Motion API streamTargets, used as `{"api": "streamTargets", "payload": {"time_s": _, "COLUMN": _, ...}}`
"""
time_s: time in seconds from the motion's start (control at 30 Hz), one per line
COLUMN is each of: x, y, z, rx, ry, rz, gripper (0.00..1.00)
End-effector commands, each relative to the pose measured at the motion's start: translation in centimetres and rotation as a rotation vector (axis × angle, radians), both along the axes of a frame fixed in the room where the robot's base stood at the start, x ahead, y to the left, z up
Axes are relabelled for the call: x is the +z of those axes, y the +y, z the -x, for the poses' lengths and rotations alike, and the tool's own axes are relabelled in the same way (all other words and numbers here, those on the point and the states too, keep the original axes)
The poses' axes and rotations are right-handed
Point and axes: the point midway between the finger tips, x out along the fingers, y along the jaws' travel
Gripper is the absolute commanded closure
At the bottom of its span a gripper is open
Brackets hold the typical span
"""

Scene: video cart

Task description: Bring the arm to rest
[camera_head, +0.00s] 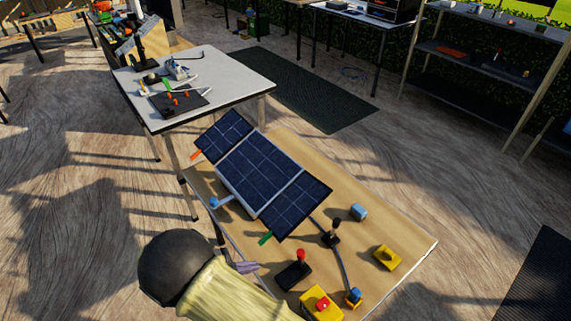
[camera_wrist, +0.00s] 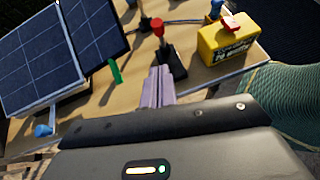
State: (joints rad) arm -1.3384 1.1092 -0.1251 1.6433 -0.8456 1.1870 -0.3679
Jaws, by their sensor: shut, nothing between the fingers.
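My gripper (camera_wrist: 160,86) shows in the wrist view with its two purple-grey fingers shut together and nothing between them. In the head view my gripper (camera_head: 246,267) is partly hidden behind my own arm, above the near left edge of the wooden table (camera_head: 405,235). In the wrist view the fingers appear just in front of a black joystick with a red knob (camera_wrist: 158,27); I cannot tell the gap between them. The joystick also shows in the head view (camera_head: 300,255), to the right of the fingers.
A tilted solar panel (camera_head: 258,170) fills the table's far left. A yellow box with a red button (camera_head: 320,303), a blue cylinder (camera_head: 359,212), a yellow block (camera_head: 387,257) and a black lever (camera_head: 332,236) stand on the table. A white-topped table (camera_head: 225,75) stands beyond. Shelves (camera_head: 480,62) stand at right.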

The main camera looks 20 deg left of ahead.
Motion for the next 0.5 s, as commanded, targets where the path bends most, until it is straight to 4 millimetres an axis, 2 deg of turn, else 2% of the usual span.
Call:
{"api": "streamTargets", "payload": {"time_s": 0.17, "x": 0.4, "y": -0.5, "z": -0.4, "rx": -0.023, "ry": 0.005, "rz": -0.013, "gripper": 1.0}}
{"api": "streamTargets", "payload": {"time_s": 0.27, "x": 1.7, "y": -2.0, "z": -1.4, "rx": -0.094, "ry": 0.021, "rz": -0.057, "gripper": 1.0}}
{"api": "streamTargets", "payload": {"time_s": 0.37, "x": 3.6, "y": -4.7, "z": -2.7, "rx": -0.222, "ry": 0.045, "rz": -0.14, "gripper": 1.0}}
{"api": "streamTargets", "payload": {"time_s": 0.5, "x": 6.9, "y": -9.4, "z": -4.3, "rx": -0.444, "ry": 0.071, "rz": -0.294, "gripper": 1.0}}
